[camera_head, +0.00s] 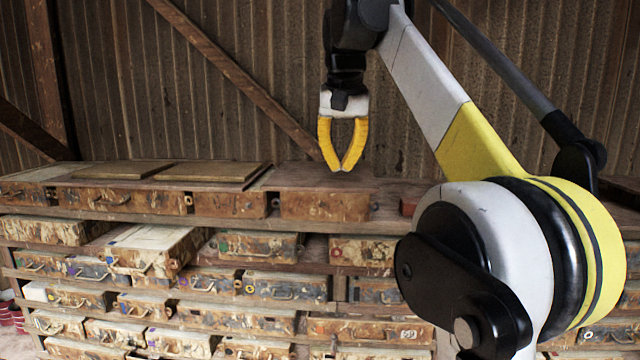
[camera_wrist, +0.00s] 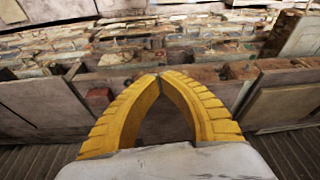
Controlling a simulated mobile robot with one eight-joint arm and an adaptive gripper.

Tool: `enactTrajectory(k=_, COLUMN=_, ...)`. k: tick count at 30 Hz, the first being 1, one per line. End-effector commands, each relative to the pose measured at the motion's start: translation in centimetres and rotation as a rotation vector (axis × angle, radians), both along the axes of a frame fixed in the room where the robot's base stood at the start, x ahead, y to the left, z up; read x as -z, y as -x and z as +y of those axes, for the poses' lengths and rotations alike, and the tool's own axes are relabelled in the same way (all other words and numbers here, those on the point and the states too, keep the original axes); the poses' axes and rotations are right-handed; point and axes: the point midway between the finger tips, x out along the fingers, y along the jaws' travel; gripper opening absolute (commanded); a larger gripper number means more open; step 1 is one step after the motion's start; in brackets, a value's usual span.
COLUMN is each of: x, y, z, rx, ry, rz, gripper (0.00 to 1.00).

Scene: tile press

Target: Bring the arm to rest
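My gripper (camera_head: 343,168) hangs down from my arm above the back part of the cabinet top in the head view. Its two yellow ribbed fingers bow outward and come together at the tips, with nothing held between them. In the wrist view my gripper (camera_wrist: 160,76) also shows its fingertips meeting, with an empty gap between the fingers further back. My arm's yellow and white links fill the right side of the head view.
A worn wooden cabinet (camera_head: 395,190) holds several rows of stained drawers. One drawer (camera_head: 150,245) sticks out at the left. Flat boards (camera_head: 207,171) and a small reddish block (camera_head: 408,206) lie on top. A corrugated wall (camera_head: 230,30) with a diagonal beam (camera_head: 235,75) stands behind.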

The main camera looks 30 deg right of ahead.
Motion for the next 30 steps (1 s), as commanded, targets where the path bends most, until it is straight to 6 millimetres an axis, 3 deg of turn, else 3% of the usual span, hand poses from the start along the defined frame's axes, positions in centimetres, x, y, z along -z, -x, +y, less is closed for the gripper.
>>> enactTrajectory(k=7, x=0.4, y=0.1, z=0.2, rx=-0.004, ry=0.001, rz=-0.003, gripper=0.0)
enactTrajectory(k=11, x=4.1, y=0.6, z=1.6, rx=-0.034, ry=0.005, rz=-0.02, gripper=0.0)
enactTrajectory(k=14, x=9.6, y=1.5, z=3.5, rx=-0.077, ry=0.013, rz=-0.047, gripper=0.0)
enactTrajectory(k=20, x=23.1, y=4.8, z=8.1, rx=-0.182, ry=0.033, rz=-0.116, gripper=0.0)
enactTrajectory(k=30, x=49.2, y=13.5, z=14.6, rx=-0.349, ry=0.06, rz=-0.23, gripper=0.0)
